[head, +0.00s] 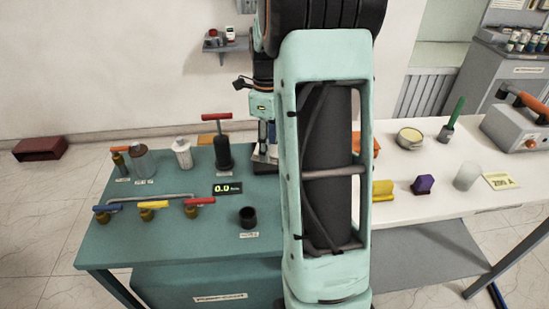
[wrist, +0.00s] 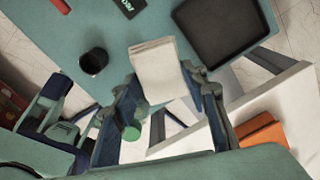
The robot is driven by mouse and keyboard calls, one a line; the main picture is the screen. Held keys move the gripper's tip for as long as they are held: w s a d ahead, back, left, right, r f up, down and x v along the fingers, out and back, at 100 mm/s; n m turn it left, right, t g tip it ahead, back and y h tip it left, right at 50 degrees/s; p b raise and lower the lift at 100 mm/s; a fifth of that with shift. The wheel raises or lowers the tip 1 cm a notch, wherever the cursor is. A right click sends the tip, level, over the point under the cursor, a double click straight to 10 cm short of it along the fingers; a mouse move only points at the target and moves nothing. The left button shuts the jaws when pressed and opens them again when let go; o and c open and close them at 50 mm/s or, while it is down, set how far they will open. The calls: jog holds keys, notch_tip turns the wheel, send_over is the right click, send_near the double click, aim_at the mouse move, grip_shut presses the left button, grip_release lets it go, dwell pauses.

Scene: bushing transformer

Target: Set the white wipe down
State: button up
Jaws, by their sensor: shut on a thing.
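The white wipe (wrist: 160,72) is a pale, folded, layered pad between my gripper's fingers in the wrist view. My gripper (wrist: 163,88) is shut on it, with one finger at each side. The wipe shows over the teal table (wrist: 130,32), near the gap beside the white table (wrist: 275,110). I cannot tell its exact height above the surface. In the head view my gripper (head: 264,145) is beside the red-handled dark cylinder, and my arm hides much of the area behind it.
A black cup (wrist: 94,60) and a dark square tray (wrist: 220,32) flank the wipe. The teal table (head: 130,240) also bears a red-handled dark cylinder (head: 222,148) and several valves. An orange block (wrist: 262,135) sits on the white table. Bare teal surface lies between cup and tray.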

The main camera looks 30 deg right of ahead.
jog(key=w+d+f+p, duration=0.1)
jog(key=w+d+f, duration=0.1)
jog(key=w+f, duration=0.1)
jog(key=w+d+f+p, duration=0.1)
jog(key=w+d+f, duration=0.2)
jog(key=w+d+f+p, duration=0.1)
jog(key=w+d+f, duration=0.2)
jog(key=shift+w+d, duration=0.1)
jog(key=shift+w, duration=0.25)
jog(key=shift+w+d+f, duration=0.25)
jog(key=shift+f, duration=1.65)
jog(key=shift+f, duration=0.1)
jog(key=o, duration=1)
jog(key=shift+c, duration=0.2)
jog(key=shift+o, duration=0.3)
notch_tip(320, 180, up, 12)
jog(key=shift+b, duration=0.35)
